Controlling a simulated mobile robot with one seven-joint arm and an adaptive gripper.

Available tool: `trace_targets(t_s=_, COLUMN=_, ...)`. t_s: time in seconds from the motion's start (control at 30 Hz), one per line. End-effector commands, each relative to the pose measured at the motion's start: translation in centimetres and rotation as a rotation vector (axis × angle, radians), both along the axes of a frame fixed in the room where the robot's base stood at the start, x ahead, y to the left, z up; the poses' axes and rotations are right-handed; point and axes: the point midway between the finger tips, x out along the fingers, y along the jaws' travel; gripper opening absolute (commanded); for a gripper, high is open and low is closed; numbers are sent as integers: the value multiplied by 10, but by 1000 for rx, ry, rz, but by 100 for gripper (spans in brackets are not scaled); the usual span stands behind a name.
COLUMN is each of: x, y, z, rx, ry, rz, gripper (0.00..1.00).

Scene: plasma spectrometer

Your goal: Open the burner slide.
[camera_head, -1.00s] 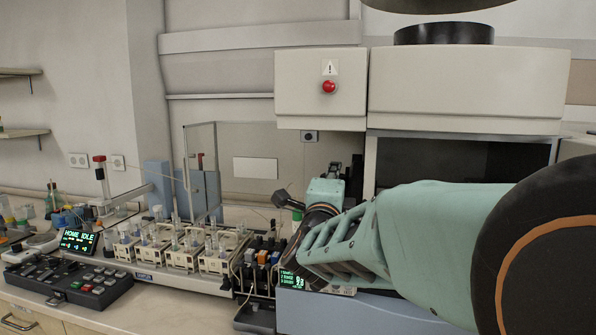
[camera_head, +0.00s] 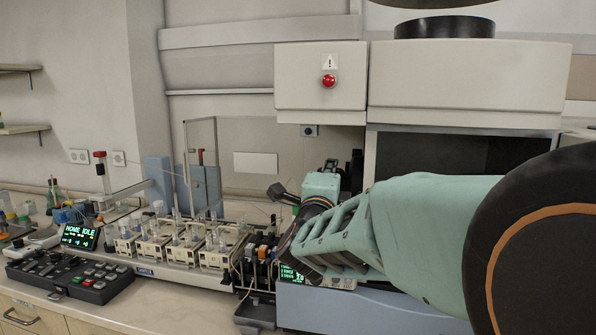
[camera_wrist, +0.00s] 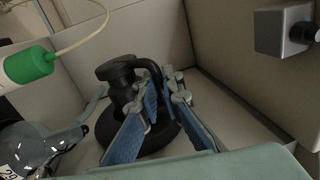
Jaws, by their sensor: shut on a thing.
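In the wrist view, my gripper (camera_wrist: 162,92) has its two blue-padded fingers on either side of a black curved bar (camera_wrist: 156,76). The fingers are shut on this bar. The bar belongs to a black fitting with a round knob (camera_wrist: 115,70) and a thick black ring (camera_wrist: 152,146) at its base, inside a pale-walled recess. I cannot tell for certain which part is the burner slide. In the head view, my teal wrist (camera_head: 322,186) is at the left front of the large spectrometer (camera_head: 465,88). My fingers are not clear there, and my arm hides much of the instrument's lower front.
A green-capped white tube (camera_wrist: 30,66) with a thin hose is close by on the left. A grey block (camera_wrist: 283,28) juts from the right wall. In the head view, the sampler rack (camera_head: 180,250) and black control panel (camera_head: 70,273) stand left on the bench.

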Motion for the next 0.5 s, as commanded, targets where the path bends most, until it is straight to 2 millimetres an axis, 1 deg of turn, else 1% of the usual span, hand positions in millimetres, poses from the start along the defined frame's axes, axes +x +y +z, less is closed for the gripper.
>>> trace_targets(t_s=0.03, x=3, y=9, z=1, rx=1, ry=-5, rz=4, gripper=0)
trace_targets(t_s=0.3, x=18, y=56, z=2, rx=1, ry=-7, rz=5, gripper=0)
trace_targets(t_s=0.4, x=22, y=69, z=2, rx=0, ry=-7, rz=4, gripper=0)
trace_targets(t_s=0.5, x=25, y=79, z=2, rx=0, ry=-7, rz=3, gripper=0)
